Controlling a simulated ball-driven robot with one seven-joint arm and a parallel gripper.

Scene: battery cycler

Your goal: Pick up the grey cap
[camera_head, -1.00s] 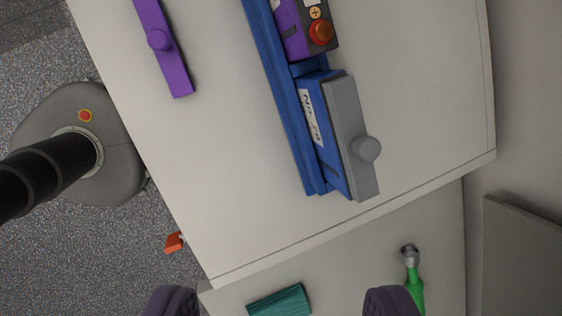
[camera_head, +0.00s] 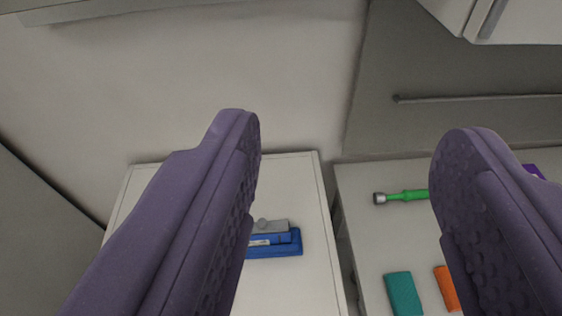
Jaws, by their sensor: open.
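The grey cap (camera_head: 272,226) is a flat grey bar with a small round knob. It sits on the blue battery cycler (camera_head: 286,246), on the white table at lower centre. My gripper (camera_head: 342,125) is open and empty, with its two purple fingers spread wide. The fingers look large in front of the camera, and the cap shows between them, beside the left finger and well beyond the tips. The left finger hides part of the cycler's left side.
The white table (camera_head: 297,290) has bare room around the cycler. On a grey surface at right lie a green-handled hammer (camera_head: 403,196), a teal block (camera_head: 404,293) and an orange block (camera_head: 447,288). A pale wall (camera_head: 200,75) stands behind. A white cabinet (camera_head: 470,15) juts in at upper right.

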